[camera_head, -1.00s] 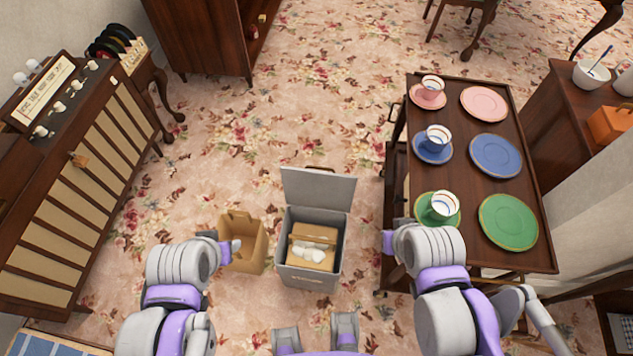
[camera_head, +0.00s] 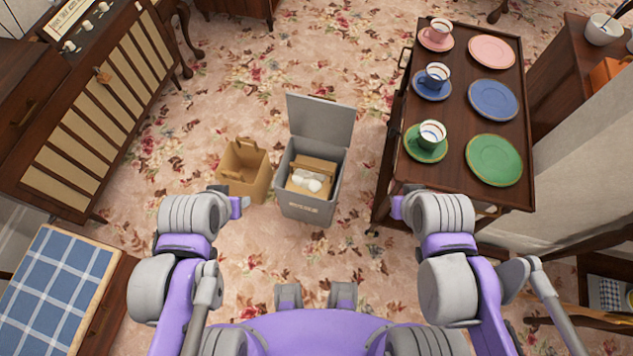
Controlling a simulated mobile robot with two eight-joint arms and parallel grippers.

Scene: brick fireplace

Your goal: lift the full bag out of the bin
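The grey bin (camera_head: 302,208) stands on the carpet ahead of me with its lid (camera_head: 321,121) raised. The full bag (camera_head: 318,163), brown with white crumpled contents showing on top, sits inside the bin. An open brown paper bag (camera_head: 243,172) with a handle stands on the floor just left of the bin. My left gripper (camera_head: 241,206) is near the front of this paper bag, apart from the full bag. My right gripper (camera_head: 397,207) is to the right of the bin, beside the cart. The fingers of both grippers are small and mostly hidden behind the wrists.
A dark wooden cart (camera_head: 459,178) with cups and plates stands close to my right arm. A slatted cabinet (camera_head: 86,138) is at the left. A table with a blue checked cloth (camera_head: 55,290) is at lower left. Carpet in front of the bin is clear.

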